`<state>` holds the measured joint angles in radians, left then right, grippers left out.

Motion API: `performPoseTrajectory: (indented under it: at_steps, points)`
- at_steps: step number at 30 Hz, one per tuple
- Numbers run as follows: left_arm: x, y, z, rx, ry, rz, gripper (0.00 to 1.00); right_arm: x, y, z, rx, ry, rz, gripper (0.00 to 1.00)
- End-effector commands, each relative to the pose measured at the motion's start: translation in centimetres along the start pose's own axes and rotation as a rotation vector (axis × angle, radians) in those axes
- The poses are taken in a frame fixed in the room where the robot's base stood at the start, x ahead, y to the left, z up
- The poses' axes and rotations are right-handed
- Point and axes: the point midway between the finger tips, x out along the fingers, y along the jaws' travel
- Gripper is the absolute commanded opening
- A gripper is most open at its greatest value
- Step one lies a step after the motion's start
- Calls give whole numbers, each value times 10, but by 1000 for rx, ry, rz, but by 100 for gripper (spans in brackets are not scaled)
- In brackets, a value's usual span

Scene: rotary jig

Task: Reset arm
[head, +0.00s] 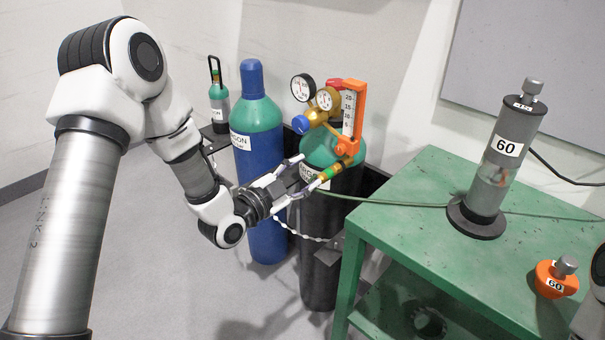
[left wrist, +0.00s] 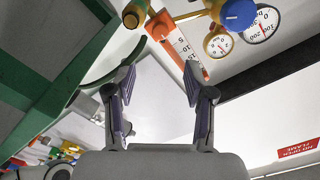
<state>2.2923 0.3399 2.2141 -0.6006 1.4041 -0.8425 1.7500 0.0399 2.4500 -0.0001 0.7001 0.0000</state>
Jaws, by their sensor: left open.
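My left arm reaches in from the left of the head view. Its gripper (head: 300,178) is open in front of the green-topped black cylinder (head: 320,225), close to the hose fitting (head: 330,172) below the regulator. In the left wrist view the two fingers (left wrist: 160,85) stand apart with nothing seen between them. The regulator (head: 318,108) has two gauges, a blue knob and an orange flowmeter (head: 352,115); the flowmeter also shows beyond the fingertips in the left wrist view (left wrist: 178,45). A small part of what may be my right arm shows at the head view's lower right edge; its gripper is not visible.
A blue cylinder (head: 258,180) with a green top stands left of the black one, with a chain in front. The green table (head: 400,215) at the right carries a cylindrical jig (head: 495,165) marked 60 and an orange piece (head: 556,279). A green hose crosses the tabletop.

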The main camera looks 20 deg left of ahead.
Motion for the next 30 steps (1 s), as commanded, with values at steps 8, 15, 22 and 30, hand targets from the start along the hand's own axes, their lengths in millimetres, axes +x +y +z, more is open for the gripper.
performPoseTrajectory:
  at_steps: [8,15,22,30]
  points:
    - [0,2,2,-3,-6,5,53,-2,0,0,0,0,0,40]
    - [-39,100,47,-58,-220,240,53,-44,0,0,0,0,0,40]
    - [-191,227,118,-379,-888,509,53,-75,0,0,0,0,0,40]
    - [-326,255,131,-812,-1605,275,53,-74,0,0,0,-1,0,40]
